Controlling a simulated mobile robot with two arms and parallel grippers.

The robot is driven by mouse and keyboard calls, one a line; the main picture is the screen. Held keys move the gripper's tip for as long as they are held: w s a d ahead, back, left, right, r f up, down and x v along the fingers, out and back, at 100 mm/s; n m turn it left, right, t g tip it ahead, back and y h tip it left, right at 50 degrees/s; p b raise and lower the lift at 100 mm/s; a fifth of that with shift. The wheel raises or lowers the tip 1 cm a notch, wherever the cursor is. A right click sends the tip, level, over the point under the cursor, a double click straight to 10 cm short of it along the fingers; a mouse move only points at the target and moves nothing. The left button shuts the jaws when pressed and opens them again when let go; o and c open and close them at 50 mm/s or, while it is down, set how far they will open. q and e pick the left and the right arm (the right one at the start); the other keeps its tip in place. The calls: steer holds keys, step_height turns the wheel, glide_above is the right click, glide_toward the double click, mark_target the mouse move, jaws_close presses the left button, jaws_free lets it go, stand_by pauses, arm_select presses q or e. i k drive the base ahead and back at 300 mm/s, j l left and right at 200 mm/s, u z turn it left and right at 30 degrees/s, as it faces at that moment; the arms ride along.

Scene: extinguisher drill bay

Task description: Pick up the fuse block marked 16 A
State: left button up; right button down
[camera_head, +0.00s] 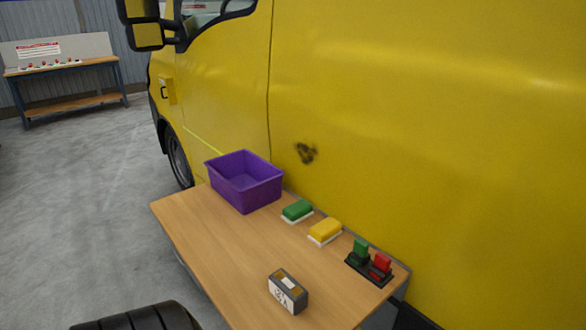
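A black holder (356,270) stands near the right end of the wooden table. A green block (361,250) and a red block (382,262) stand upright in it, with another low red piece at its front. These may be fuse blocks, but no 16 A marking can be read on them. A small dark box (288,291) with a white label lies near the table's front edge; its lettering is too small to read surely. Neither of my grippers can be made out in the head view.
The table (215,255) stands against a yellow truck (400,120). A purple bin (245,182), a green brush-like block (297,210) and a yellow one (325,231) line its back. The table's left middle is clear.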

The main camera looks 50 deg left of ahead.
mark_target(287, 288)
steer(key=k+l+u, duration=0.1)
steer(key=u, duration=1.45)
